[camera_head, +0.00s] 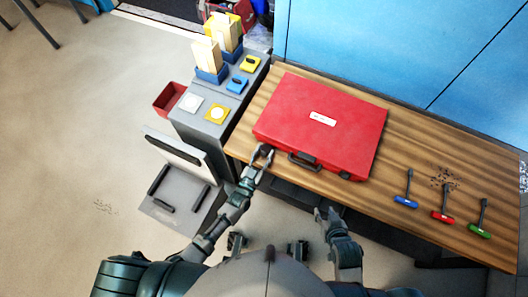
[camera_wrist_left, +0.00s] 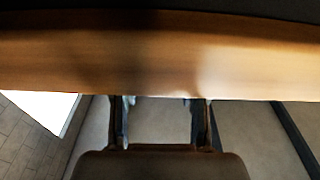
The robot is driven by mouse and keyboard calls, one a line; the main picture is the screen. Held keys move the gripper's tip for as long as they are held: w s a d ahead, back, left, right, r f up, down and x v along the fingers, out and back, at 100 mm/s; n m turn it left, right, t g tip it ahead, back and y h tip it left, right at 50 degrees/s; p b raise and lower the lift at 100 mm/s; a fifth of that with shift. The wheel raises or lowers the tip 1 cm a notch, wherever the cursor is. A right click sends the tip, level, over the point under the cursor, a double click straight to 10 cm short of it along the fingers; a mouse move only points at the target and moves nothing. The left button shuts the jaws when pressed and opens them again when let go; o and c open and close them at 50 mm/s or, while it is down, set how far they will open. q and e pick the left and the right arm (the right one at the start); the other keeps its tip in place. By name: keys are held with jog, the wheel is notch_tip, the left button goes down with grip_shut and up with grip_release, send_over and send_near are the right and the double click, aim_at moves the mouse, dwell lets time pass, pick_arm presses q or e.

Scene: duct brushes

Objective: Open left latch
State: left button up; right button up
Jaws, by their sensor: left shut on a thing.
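A closed red case (camera_head: 318,105) lies on the wooden table, with a white label on its lid. Its dark handle (camera_head: 304,162) is on the front side, and a dark latch (camera_head: 346,175) shows to the right of it. My left gripper (camera_head: 263,153) is at the case's front left corner, shut on the left latch, which it hides. In the left wrist view the fingers (camera_wrist_left: 161,118) reach to the table edge, and their tips and the latch cannot be made out. My right gripper (camera_head: 325,212) is open and empty, in front of the table and below the case.
Blue, red and green-handled brushes (camera_head: 443,208) lie on the right of the wooden table (camera_head: 395,160). A grey cabinet (camera_head: 190,125) with blocks and coloured pads adjoins on the left, beside a red bin (camera_head: 168,97). A blue wall (camera_head: 390,45) stands behind.

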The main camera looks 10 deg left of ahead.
pick_arm(q)
jog(key=o, duration=0.8)
jog(key=shift+o, duration=0.2)
jog(key=shift+s, duration=0.1)
jog(key=v, duration=1.1)
jog(key=shift+s+a+f, duration=0.15)
jog(key=shift+s+a, duration=0.05)
jog(key=shift+s, duration=0.15)
